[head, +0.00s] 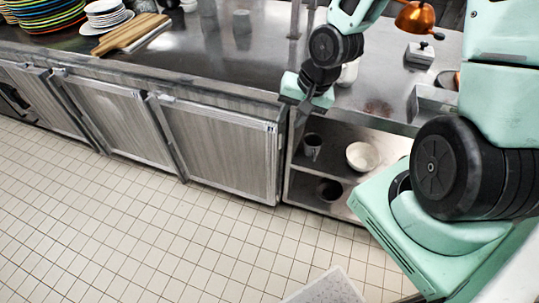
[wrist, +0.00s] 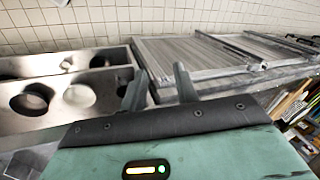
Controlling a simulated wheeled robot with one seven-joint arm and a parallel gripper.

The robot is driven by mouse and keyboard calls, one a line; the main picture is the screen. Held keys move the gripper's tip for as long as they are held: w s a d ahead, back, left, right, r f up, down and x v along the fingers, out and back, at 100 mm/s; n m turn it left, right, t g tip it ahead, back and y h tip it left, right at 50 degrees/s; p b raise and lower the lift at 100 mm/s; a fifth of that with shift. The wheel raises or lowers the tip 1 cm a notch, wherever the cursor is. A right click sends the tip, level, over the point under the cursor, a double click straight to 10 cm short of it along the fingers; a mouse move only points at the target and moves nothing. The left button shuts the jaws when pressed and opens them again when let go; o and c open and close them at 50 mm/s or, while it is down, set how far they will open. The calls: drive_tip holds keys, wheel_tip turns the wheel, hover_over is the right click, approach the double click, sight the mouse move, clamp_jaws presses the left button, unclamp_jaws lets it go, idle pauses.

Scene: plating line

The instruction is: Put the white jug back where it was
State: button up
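A white rounded object (head: 348,72) stands on the metal counter, partly hidden behind my arm. It may be the white jug, but its handle and spout cannot be made out. My gripper (head: 301,112) points down at the counter's front edge, by the upright between the closed cabinets and the open shelves. In the wrist view my gripper (wrist: 160,88) has its two fingers apart, with nothing between them. The white object cannot be made out in the wrist view.
Open shelves under the counter (head: 235,70) hold a white bowl (head: 363,156), a grey mug (head: 312,145) and a dark bowl (head: 330,190). A wooden board (head: 130,34) and stacked plates (head: 45,14) are at the left. A copper pan (head: 416,18) is at the upper right.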

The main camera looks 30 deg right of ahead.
drive_tip(key=s+a+r+n+g+h, duration=0.1)
drive_tip(key=s+a+r+n, duration=0.5)
drive_tip(key=s+a+n, duration=0.1)
drive_tip(key=s+a+r+n+g+h, duration=0.1)
drive_tip(key=s+a+r+n+g, duration=0.1)
drive_tip(key=s+a+r+n, duration=0.4)
drive_tip(key=s+a+n, duration=0.1)
drive_tip(key=s+a, duration=0.1)
drive_tip(key=s, duration=0.2)
drive_tip(key=shift+a+r, duration=0.25)
drive_tip(key=shift+a, duration=0.15)
